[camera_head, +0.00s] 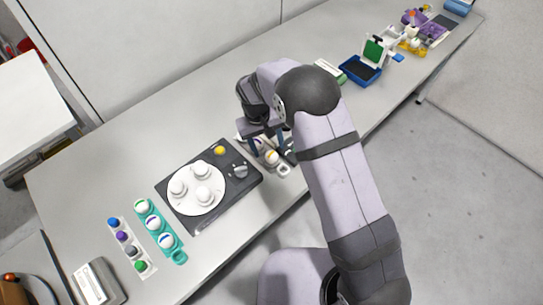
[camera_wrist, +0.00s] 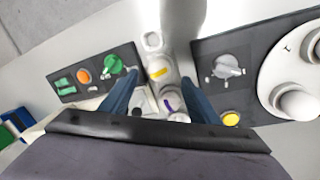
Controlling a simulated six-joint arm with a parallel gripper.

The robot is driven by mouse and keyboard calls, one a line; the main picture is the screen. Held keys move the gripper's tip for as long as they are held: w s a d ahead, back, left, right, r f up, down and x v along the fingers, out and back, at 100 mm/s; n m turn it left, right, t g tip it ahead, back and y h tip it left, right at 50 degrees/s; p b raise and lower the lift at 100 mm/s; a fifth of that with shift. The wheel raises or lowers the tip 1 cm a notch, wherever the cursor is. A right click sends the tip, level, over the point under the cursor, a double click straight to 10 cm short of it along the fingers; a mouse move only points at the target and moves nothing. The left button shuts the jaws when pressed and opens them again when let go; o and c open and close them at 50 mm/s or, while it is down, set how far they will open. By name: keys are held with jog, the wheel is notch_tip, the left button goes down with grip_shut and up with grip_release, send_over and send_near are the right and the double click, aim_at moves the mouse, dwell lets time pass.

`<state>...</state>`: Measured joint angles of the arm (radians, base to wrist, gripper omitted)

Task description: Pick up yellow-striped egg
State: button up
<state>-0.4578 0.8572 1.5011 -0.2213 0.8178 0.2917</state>
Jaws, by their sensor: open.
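The yellow-striped egg (camera_wrist: 157,73) is white with a yellow band. It sits in a narrow white tray (camera_wrist: 152,40), and it also shows in the head view (camera_head: 272,157). A purple-striped egg (camera_wrist: 170,103) sits beside it in the same tray, closer to my gripper's palm in the wrist view. My gripper (camera_wrist: 164,76) is open, its two dark blue fingers on either side of the tray. In the head view my gripper (camera_head: 268,149) is over the tray, and my wrist hides part of it. I cannot tell whether the fingers touch either egg.
A dark panel with a white round plate (camera_head: 197,190) of white eggs or knobs stands left of the tray, with a yellow button (camera_head: 220,151). A green tray (camera_head: 176,254) and a white tray (camera_head: 146,270) stand farther left. Another dark panel (camera_wrist: 97,76) flanks the tray.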

aim_at(270, 153)
jog(key=shift+w+d+f+p, duration=0.1)
jog(key=shift+d+f+p, duration=0.1)
jog(key=shift+f+p, duration=0.8)
jog(key=shift+w+d+f+p, duration=0.15)
jog(key=shift+f+p, duration=0.25)
jog(key=shift+f, duration=1.05)
jog(key=shift+s, duration=0.1)
jog(key=c, duration=0.8)
